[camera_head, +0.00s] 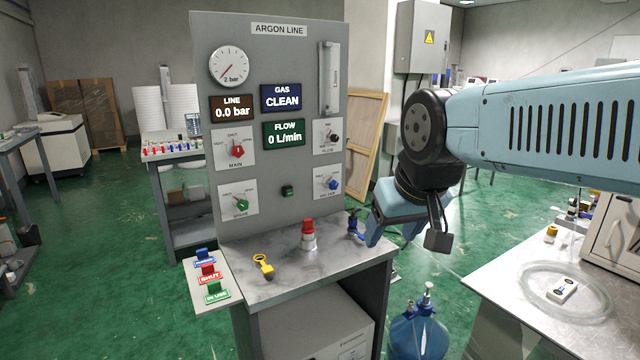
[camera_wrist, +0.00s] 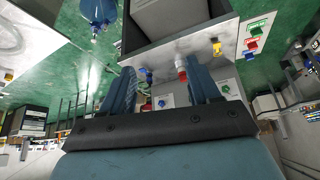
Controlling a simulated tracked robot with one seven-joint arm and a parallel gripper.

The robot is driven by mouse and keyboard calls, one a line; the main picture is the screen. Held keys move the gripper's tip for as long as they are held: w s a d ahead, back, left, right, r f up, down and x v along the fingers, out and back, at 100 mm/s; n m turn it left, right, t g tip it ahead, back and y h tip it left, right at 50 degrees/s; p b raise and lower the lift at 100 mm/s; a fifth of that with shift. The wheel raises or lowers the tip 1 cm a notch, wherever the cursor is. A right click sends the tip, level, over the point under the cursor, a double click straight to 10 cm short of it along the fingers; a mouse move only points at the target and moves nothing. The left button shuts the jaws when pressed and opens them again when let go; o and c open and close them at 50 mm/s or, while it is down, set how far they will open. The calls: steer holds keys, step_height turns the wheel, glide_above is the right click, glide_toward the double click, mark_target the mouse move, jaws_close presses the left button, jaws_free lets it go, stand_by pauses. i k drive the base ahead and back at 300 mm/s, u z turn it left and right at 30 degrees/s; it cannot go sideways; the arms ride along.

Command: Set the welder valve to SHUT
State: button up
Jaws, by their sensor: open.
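The welder valve appears to be the blue knob (camera_head: 332,184) on a white plate at the lower right of the grey argon panel (camera_head: 270,150). Its label and pointer are too small to read surely. It also shows in the wrist view (camera_wrist: 163,103), between my fingers. My gripper (camera_head: 392,232) is open and empty, to the right of and lower than the blue knob, beyond the bench's right edge. In the wrist view my two fingers (camera_wrist: 163,75) are spread apart. A red SHUT tag (camera_head: 209,274) lies on the side shelf, between a blue and a green tag.
The bench (camera_head: 285,275) under the panel carries a red-capped fitting (camera_head: 308,235), a yellow key-like piece (camera_head: 263,266) and a blue fitting (camera_head: 354,224) near my gripper. Red main, green purge and black flow knobs share the panel. A white table (camera_head: 530,310) stands at right.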

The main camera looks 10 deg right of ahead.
mark_target(333, 185)
steer(key=k, duration=1.15)
steer(key=u, duration=0.6)
steer(key=i, duration=1.9)
steer(key=z, duration=0.35)
